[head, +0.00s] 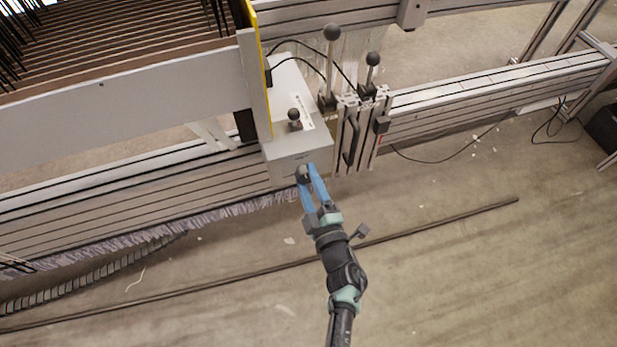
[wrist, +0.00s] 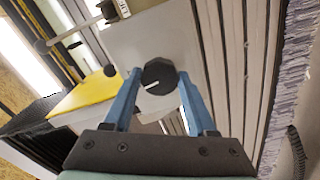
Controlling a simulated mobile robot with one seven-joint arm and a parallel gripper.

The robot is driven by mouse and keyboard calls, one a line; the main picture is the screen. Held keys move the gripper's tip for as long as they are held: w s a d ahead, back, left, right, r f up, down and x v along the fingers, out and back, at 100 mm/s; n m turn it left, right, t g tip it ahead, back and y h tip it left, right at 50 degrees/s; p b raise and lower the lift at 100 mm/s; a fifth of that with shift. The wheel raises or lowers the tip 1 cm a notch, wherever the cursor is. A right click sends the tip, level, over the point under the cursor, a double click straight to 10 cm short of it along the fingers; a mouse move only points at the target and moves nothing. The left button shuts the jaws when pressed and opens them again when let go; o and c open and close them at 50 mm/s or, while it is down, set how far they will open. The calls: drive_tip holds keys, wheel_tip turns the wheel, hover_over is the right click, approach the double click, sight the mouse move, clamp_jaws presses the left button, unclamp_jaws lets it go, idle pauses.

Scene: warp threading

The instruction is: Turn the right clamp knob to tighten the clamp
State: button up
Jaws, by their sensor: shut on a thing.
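The clamp knob (head: 302,174) is a small dark knob on the front face of a light grey box. In the wrist view the knob (wrist: 159,76) is black and faceted, with a white line pointing to the left. My gripper (head: 310,171) has blue fingers and reaches the knob from below in the head view. In the wrist view the fingers of my gripper (wrist: 160,80) stand on either side of the knob, shut on it. The fingers partly cover the knob in the head view.
The light grey box (head: 295,156) has a small black ball-topped lever (head: 294,118) on its top. Two taller ball-topped levers (head: 332,60) (head: 371,75) stand behind to the right. A long dark rod (head: 440,226) lies on the floor. The floor at right is mostly clear.

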drive_tip(key=shift+m, duration=0.5)
drive_tip(key=o, duration=1.4)
drive_tip(key=shift+s, duration=0.1)
drive_tip(key=p+v, duration=0.4)
drive_tip(key=v, duration=0.8)
drive_tip(key=shift+s+d, duration=0.15)
drive_tip(key=shift+s, duration=0.2)
